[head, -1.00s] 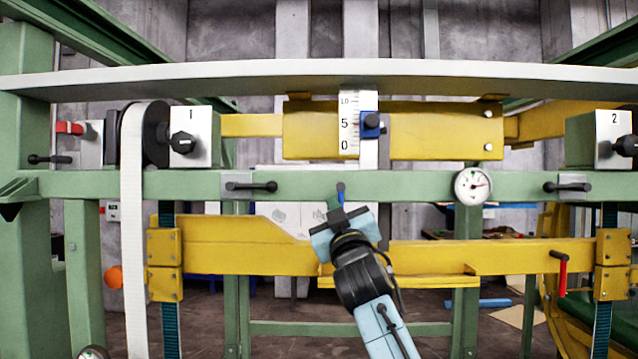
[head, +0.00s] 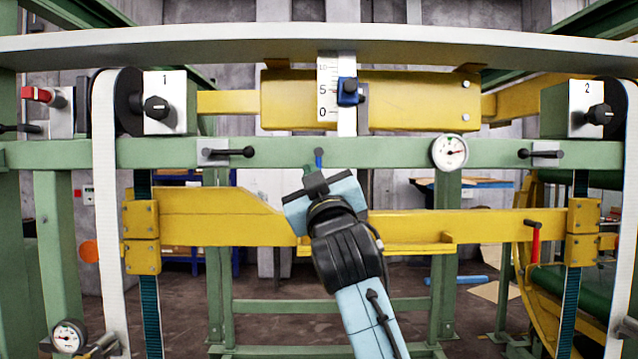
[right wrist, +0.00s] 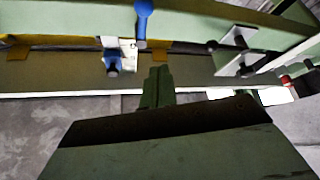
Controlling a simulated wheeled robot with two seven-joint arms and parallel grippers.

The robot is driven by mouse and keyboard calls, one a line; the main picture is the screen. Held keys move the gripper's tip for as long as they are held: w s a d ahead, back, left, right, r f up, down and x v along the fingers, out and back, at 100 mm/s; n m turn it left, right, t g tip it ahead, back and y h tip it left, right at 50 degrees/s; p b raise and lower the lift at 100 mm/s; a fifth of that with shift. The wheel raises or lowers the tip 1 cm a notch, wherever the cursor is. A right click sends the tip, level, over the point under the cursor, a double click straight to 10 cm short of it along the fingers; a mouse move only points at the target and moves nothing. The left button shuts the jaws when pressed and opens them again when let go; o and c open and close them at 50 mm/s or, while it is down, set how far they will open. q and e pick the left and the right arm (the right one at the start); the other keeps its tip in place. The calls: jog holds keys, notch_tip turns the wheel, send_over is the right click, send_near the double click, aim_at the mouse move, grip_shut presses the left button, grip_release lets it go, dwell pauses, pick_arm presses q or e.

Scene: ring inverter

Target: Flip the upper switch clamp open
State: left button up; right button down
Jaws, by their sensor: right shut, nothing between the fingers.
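The upper blue clamp (head: 349,92) with its dark knob sits on the right side of the white numbered scale (head: 327,100), in front of the yellow beam. It shows inverted in the right wrist view (right wrist: 112,60). A separate small blue lever (head: 319,157) stands on the green crossbar; it also shows in the right wrist view (right wrist: 143,20). My right gripper (head: 309,172) is shut and empty, just below this lever and well below the clamp. Its closed fingers show in the right wrist view (right wrist: 157,85). My left gripper is out of view.
The green crossbar (head: 390,152) carries black handles (head: 230,152) and a round gauge (head: 449,152). A grey plate (head: 200,47) overhangs the clamp. Knob boxes marked 1 (head: 178,85) and 2 (head: 585,90) flank it. A lower yellow beam (head: 210,215) lies behind my right arm.

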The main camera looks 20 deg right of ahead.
jog(key=shift+s+d, duration=0.2)
jog(key=shift+s, duration=0.35)
jog(key=shift+s+d, duration=0.15)
jog(key=shift+s, duration=0.4)
